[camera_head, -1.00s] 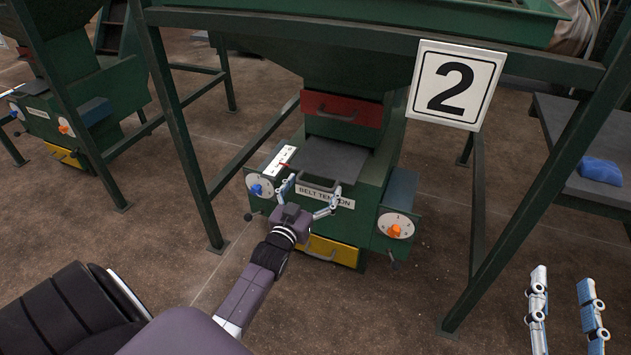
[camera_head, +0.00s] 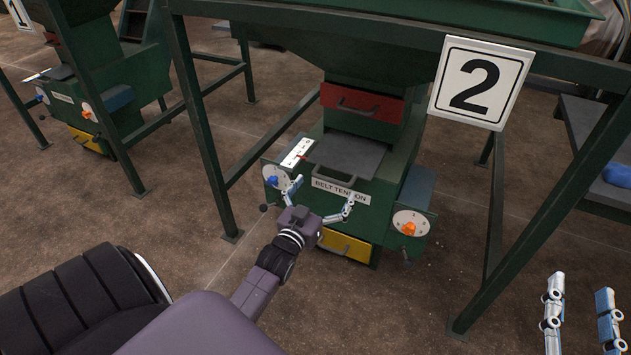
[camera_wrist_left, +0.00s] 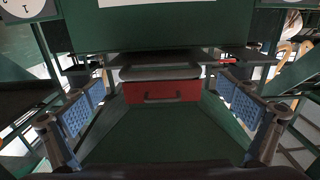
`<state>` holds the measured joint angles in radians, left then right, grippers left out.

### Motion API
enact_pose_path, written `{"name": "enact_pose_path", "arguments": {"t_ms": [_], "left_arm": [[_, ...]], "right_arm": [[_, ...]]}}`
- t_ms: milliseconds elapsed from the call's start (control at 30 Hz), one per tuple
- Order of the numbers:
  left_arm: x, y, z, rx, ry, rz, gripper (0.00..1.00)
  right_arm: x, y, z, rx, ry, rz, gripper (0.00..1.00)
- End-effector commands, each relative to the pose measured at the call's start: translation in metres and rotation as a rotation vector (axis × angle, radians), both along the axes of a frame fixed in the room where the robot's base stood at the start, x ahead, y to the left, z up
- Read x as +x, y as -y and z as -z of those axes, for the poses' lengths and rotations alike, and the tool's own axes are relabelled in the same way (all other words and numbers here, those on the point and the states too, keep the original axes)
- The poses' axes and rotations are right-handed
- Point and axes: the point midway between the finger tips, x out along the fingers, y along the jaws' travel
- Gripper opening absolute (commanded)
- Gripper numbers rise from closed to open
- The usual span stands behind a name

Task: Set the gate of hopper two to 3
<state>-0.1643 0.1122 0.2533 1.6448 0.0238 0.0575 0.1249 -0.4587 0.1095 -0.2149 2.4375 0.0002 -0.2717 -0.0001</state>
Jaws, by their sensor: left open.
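Hopper two's machine stands under the white sign "2" (camera_head: 481,83). Its gate is a dark grey slide plate (camera_head: 346,153) with a grey handle (camera_head: 334,180) at the front, under the red drawer (camera_head: 361,103). A white scale strip (camera_head: 297,153) with a red mark lies left of the plate; its numbers are too small to read. My left gripper (camera_head: 322,193) is open just in front of the handle, fingers spread to either side. In the left wrist view the handle (camera_wrist_left: 160,73) lies between the open fingers (camera_wrist_left: 160,90), not gripped. My right gripper (camera_head: 580,312) is open and empty at lower right.
A blue-knobbed dial (camera_head: 273,180) and an orange-knobbed dial (camera_head: 410,226) flank the "BELT TENSION" label (camera_head: 340,190). A yellow drawer (camera_head: 345,246) is below. Green frame legs (camera_head: 203,130) stand left and right. Hopper one's machine (camera_head: 90,105) is at left.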

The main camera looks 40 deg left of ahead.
Motion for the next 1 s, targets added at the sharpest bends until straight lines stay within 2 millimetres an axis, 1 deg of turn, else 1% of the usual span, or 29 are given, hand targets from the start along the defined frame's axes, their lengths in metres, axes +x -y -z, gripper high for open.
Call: {"name": "enact_pose_path", "arguments": {"t_ms": [33,200,300,400,600,1000], "left_arm": [[-0.012,0.003,0.002,-0.001,-0.003,0.000,1.00],[-0.047,0.012,0.002,-0.001,-0.004,0.000,1.00],[-0.063,0.015,0.001,-0.001,-0.004,0.000,1.00],[-0.075,0.018,0.001,-0.002,-0.003,0.000,1.00],[-0.084,0.020,0.000,-0.001,-0.001,0.000,1.00],[-0.084,0.020,0.000,-0.001,-0.001,0.000,1.00]], "right_arm": [[0.000,0.000,0.000,0.000,0.000,0.000,0.40],[0.000,0.000,0.000,0.000,0.001,0.000,0.40],[0.000,0.000,0.000,0.000,0.001,0.000,0.40],[0.000,0.000,0.000,0.000,0.001,0.000,0.40],[0.000,0.000,0.000,0.000,0.001,0.000,0.40],[0.000,0.000,-0.001,0.000,0.001,0.000,0.40]]}}
